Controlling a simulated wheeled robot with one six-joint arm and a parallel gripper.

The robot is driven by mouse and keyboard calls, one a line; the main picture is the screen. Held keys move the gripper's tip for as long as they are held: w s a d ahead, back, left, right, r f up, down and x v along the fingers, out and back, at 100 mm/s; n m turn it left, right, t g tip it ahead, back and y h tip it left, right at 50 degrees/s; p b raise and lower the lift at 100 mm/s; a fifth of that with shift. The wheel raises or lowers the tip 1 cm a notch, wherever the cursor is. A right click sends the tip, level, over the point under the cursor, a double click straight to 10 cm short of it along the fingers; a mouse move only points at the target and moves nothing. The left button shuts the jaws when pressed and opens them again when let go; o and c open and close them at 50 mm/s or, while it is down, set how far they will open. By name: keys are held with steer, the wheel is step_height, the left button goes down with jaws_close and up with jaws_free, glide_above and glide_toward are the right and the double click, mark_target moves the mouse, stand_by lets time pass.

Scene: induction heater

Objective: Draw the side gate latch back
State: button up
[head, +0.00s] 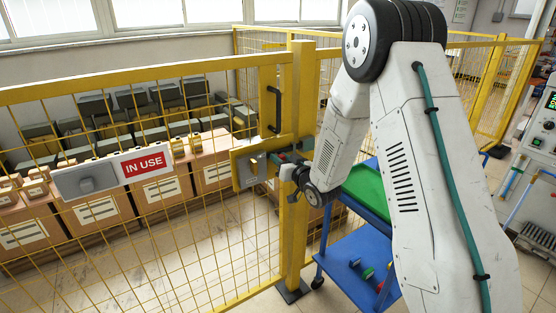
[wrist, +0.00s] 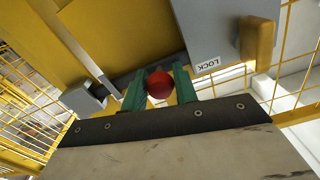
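The side gate (head: 150,75) is a yellow mesh panel beside a yellow post (head: 293,235). Its latch plate (head: 243,168) sits at the gate edge by the post. In the wrist view, a red ball knob (wrist: 159,85) lies between the two green fingers of my gripper (wrist: 160,88), which appear to touch it on both sides. A grey plate marked LOCK (wrist: 208,65) is to the right of the knob, and a grey metal block (wrist: 84,100) to the left. In the head view my gripper (head: 285,160) is at the latch; the knob is not clearly visible there.
A black handle (head: 273,109) is above the latch. An IN USE sign (head: 146,163) hangs on the mesh. Boxes (head: 160,190) stand behind the fence. A blue cart (head: 355,262) with a green top stands below my arm. A control panel (head: 541,135) is at right.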

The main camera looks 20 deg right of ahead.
steer(key=o, duration=0.3)
steer(key=v, duration=0.7)
steer(key=shift+s, duration=0.4)
steer(key=shift+d+r, duration=0.1)
